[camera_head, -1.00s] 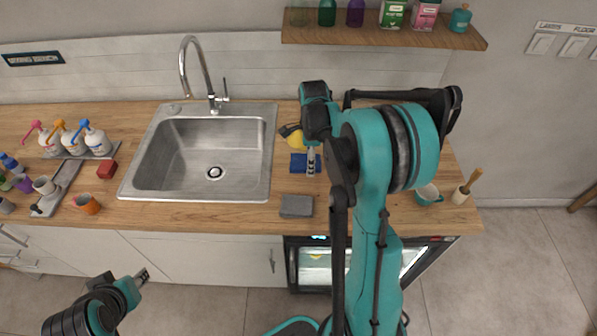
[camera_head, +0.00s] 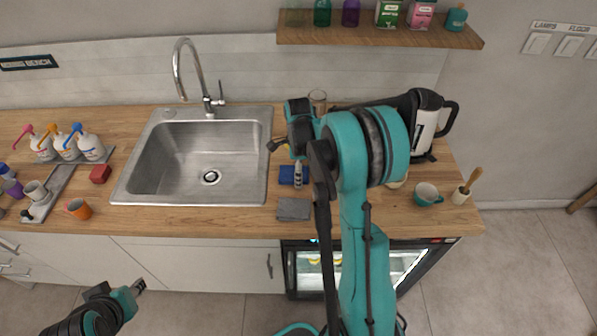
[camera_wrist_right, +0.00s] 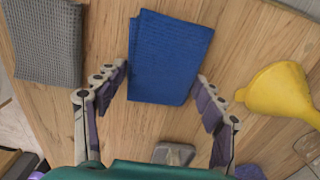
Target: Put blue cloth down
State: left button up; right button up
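The blue cloth (camera_head: 286,175) lies folded and flat on the wooden counter right of the sink. It shows fully in the right wrist view (camera_wrist_right: 168,55). My right gripper (camera_head: 298,182) points down at the cloth's right part in the head view. In the wrist view its fingers (camera_wrist_right: 160,78) are spread wide, one on each side of the cloth's near part, with nothing gripped. Whether the fingertips touch the cloth or counter is unclear. My left gripper (camera_head: 139,286) is low in front of the cabinets, away from the cloth; its fingers are too small to judge.
A grey cloth (camera_wrist_right: 45,40) lies beside the blue one, nearer the counter's front edge (camera_head: 293,209). A yellow funnel (camera_wrist_right: 280,92) is close to the right gripper. Bare wood surrounds the blue cloth.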

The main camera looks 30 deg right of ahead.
jog(key=o, duration=0.3)
jog(key=shift+r, duration=0.1)
jog(key=shift+r+p, duration=0.3)
jog(key=shift+r, duration=0.1)
notch_tip(320, 180, up, 11)
jog(key=p, duration=0.3)
jog(key=s+a+r+n+t, duration=0.3)
jog(key=s+a+r+n, duration=0.45)
jog(key=a+n, duration=0.3)
jog(key=s+a+f+n+t, duration=0.2)
jog(key=s+a+n+t, duration=0.2)
jog(key=s+n, duration=0.6)
jog(key=a+n, duration=0.2)
jog(key=n, duration=0.1)
jog(key=shift+s+a+f+n, duration=0.15)
jog(key=shift+s+f+n, duration=0.15)
jog(key=shift+f+n, duration=0.1)
